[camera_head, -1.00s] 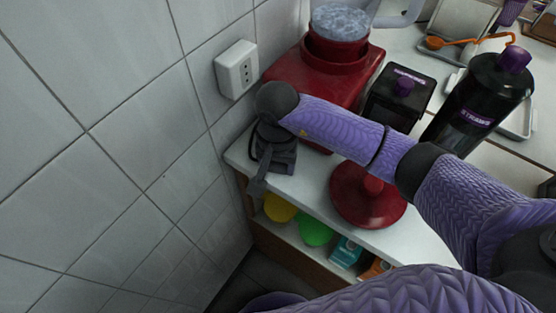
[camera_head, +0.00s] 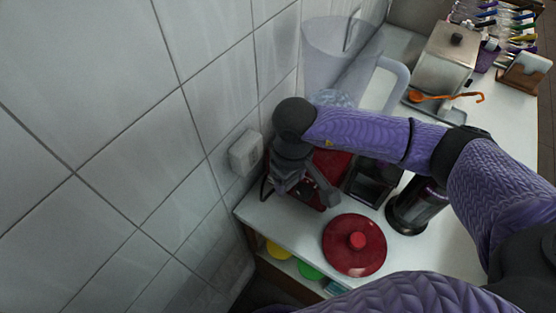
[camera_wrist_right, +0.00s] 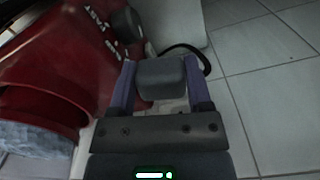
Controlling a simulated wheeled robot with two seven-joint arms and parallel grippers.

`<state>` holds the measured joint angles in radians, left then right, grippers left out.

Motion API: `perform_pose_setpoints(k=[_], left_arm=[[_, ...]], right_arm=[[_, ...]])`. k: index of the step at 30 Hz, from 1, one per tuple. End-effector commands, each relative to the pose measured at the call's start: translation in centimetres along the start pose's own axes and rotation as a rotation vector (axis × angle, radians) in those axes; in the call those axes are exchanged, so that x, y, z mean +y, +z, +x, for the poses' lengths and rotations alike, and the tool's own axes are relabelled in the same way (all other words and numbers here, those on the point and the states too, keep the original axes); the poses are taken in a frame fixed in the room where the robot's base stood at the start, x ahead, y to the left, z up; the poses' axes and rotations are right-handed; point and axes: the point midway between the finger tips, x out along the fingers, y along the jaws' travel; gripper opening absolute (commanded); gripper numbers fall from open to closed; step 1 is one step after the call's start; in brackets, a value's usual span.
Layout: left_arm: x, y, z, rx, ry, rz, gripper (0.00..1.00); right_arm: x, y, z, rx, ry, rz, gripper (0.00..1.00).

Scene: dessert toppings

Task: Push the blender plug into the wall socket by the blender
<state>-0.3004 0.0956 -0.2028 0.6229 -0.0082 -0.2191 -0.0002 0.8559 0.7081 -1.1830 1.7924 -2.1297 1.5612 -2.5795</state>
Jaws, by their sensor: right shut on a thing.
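The blender has a red base (camera_head: 332,163) and a clear jar with a pale handle (camera_head: 395,82). The white wall socket (camera_head: 246,153) is on the tiled wall to its left. My right gripper (camera_head: 281,186) is low in front of the blender base, to the right of and below the socket in the picture, apart from it. In the right wrist view its purple fingers are shut on the dark grey plug (camera_wrist_right: 161,78). A black cable (camera_wrist_right: 196,52) loops beside the plug. The plug's prongs are hidden. My left gripper is not in view.
A red round lid (camera_head: 354,246) lies on the white counter near its front edge. A dark bottle (camera_head: 417,206) and a black box (camera_head: 372,184) stand right of the blender. Yellow and green items show on the shelf below. The tiled wall bounds the left.

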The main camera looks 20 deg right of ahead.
Motion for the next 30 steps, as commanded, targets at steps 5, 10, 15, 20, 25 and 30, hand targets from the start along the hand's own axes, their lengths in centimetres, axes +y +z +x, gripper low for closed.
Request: perform_pose_setpoints(k=[5,10,15,20,25,30], left_arm=[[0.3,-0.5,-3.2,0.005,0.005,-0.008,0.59],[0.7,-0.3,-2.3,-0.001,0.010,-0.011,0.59],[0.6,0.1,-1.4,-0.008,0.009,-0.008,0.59],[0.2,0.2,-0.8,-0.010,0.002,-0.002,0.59],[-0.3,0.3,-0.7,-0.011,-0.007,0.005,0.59],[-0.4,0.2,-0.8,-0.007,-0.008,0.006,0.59]], right_arm=[[0.2,1.4,-1.5,-0.005,-0.005,-0.223,0.00],[-0.1,0.1,-0.8,-0.002,-0.007,-0.253,0.00],[-0.7,-2.0,-0.7,-0.002,-0.007,-0.250,0.00],[-1.0,-3.5,-0.8,-0.003,-0.007,-0.249,0.00],[-1.2,-4.1,-0.9,-0.005,-0.007,-0.248,0.00],[-1.2,-4.1,-1.0,-0.005,-0.007,-0.248,0.00]])
